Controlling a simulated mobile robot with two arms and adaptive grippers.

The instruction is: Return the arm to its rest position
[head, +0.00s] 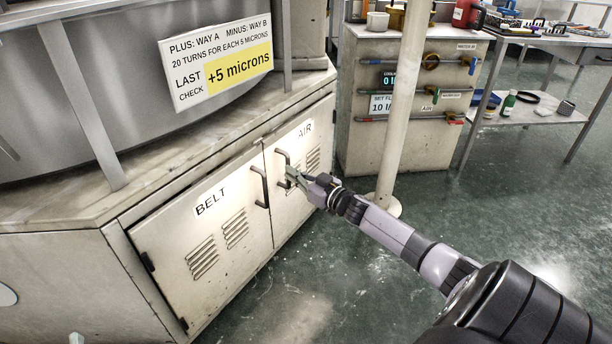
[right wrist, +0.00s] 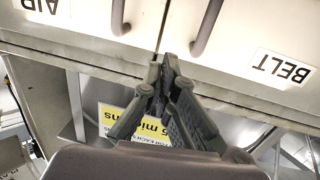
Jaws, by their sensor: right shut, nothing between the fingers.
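My right arm reaches in from the lower right of the head view. Its gripper (head: 291,176) is shut and empty, in front of the AIR door (head: 318,120) close by its handle (head: 280,158). In the right wrist view the shut fingers (right wrist: 164,66) appear between the AIR handle (right wrist: 118,16) and the BELT handle (right wrist: 206,28), with nothing held. I cannot tell whether a fingertip touches the door or handle. The BELT door (head: 160,262) and the AIR door both look closed. My left gripper is not in view.
The machine's worktop edge (head: 200,160) juts above the doors. A pale post (head: 403,100) stands right of my gripper, before a valve cabinet (head: 365,150). A side table (head: 535,112) with bottles and tools is at the right. Green floor (head: 330,270) is clear below the arm.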

